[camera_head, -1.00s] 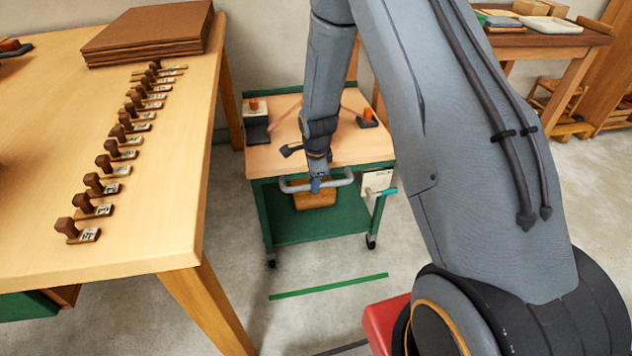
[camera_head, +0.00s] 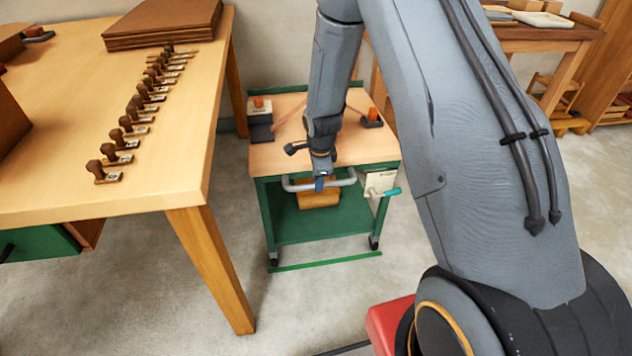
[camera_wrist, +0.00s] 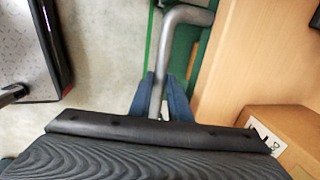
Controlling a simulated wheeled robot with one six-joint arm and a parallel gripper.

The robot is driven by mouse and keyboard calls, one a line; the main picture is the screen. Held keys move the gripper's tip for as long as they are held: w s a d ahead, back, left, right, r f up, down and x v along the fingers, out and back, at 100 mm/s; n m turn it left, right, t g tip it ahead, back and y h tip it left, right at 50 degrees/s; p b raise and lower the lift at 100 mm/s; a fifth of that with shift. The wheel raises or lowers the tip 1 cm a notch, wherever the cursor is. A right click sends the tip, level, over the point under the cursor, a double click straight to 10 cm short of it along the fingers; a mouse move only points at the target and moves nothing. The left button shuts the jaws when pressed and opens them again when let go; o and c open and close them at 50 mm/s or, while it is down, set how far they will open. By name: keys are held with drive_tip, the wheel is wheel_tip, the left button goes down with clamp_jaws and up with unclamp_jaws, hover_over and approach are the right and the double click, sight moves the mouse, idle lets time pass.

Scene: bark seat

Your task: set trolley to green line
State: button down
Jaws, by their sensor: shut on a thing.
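The trolley (camera_head: 288,157) has a wooden top, a green frame, a green lower shelf and dark castors. Its grey bar handle (camera_head: 296,186) faces me. My gripper (camera_head: 320,184) is shut on this handle; in the wrist view my gripper (camera_wrist: 160,98) has a blue finger on each side of the handle (camera_wrist: 175,18). The green line (camera_head: 325,261) lies on the floor at the trolley's near side. The front castors stand close to it, the left one almost at its left end. I cannot tell whether they touch it.
A wooden table (camera_head: 170,205) with a row of stamps stands left of the trolley, with a narrow floor gap between. A wooden box (camera_head: 318,194) sits on the lower shelf. A red block (camera_head: 388,322) is in front. Another table (camera_head: 545,42) stands at the back right.

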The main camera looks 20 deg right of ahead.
drive_tip(key=shift+s+d, duration=0.1)
drive_tip(key=shift+d, duration=0.1)
drive_tip(key=c, duration=1.6)
unclamp_jaws()
drive_tip(key=shift+d, duration=0.15)
drive_tip(key=shift+c, duration=0.2)
drive_tip(key=shift+a, duration=0.3)
wheel_tip(320, 180, up, 8)
drive_tip(key=s, duration=0.1)
drive_tip(key=shift+s+f, duration=0.15)
drive_tip(key=shift+s, duration=0.1)
drive_tip(key=s+r+n+g+p, duration=0.1)
drive_tip(key=s+r+n+p, duration=0.3)
drive_tip(key=s+r+n, duration=0.5)
drive_tip(key=s+r+n+g+p, duration=0.1)
drive_tip(key=s+r+n+p, duration=0.2)
drive_tip(key=s+r+n, duration=0.6)
drive_tip(key=s+r, duration=0.4)
drive_tip(key=s, duration=0.6)
drive_tip(key=shift+n+p, duration=0.35)
drive_tip(key=shift+n, duration=0.05)
